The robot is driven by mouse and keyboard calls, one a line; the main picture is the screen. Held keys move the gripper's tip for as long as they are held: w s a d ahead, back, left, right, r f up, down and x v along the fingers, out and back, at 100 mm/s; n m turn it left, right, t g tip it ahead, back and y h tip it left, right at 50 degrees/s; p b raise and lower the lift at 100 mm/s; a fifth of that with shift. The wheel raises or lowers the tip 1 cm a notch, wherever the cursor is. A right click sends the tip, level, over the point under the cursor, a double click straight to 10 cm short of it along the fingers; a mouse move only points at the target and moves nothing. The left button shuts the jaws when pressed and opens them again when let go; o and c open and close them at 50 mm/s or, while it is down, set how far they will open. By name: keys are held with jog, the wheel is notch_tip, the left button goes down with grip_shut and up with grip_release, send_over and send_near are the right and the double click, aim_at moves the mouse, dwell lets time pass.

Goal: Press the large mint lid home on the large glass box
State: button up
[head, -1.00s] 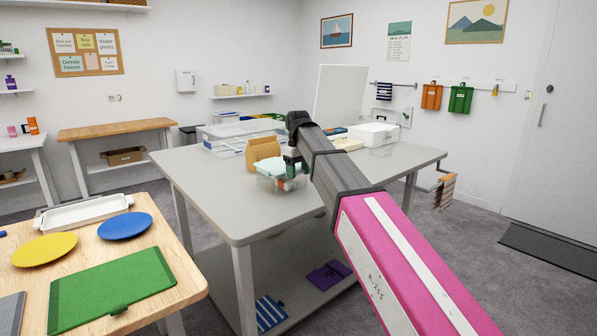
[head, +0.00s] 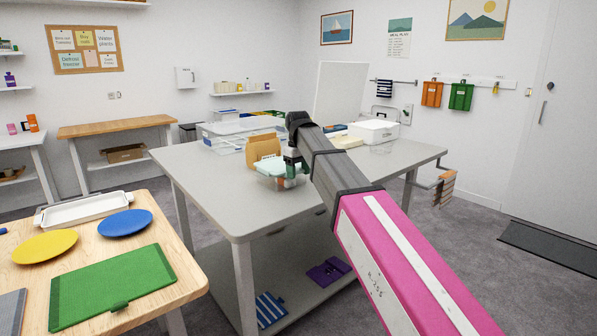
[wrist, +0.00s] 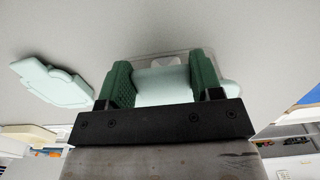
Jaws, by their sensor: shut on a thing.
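A mint lid (head: 270,168) lies at the top of a clear glass box (head: 268,182) on the grey table. My gripper (head: 292,168) is at the right part of the lid. In the wrist view, my gripper's green fingers (wrist: 162,85) stand on both sides of a mint lid (wrist: 162,88) and are shut on it. A clear rim (wrist: 150,57) of the box shows beyond it. Whether the lid is fully seated I cannot tell. A second mint lid (wrist: 52,83) lies apart at the left in the wrist view.
A brown paper bag (head: 263,146) stands close behind the box. A large clear bin (head: 225,138) is at the back left of the grey table (head: 215,200), and a white box (head: 374,132) at the back right. The table's front left is clear.

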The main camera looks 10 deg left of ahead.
jog(key=shift+f, duration=0.3)
jog(key=o, duration=0.9)
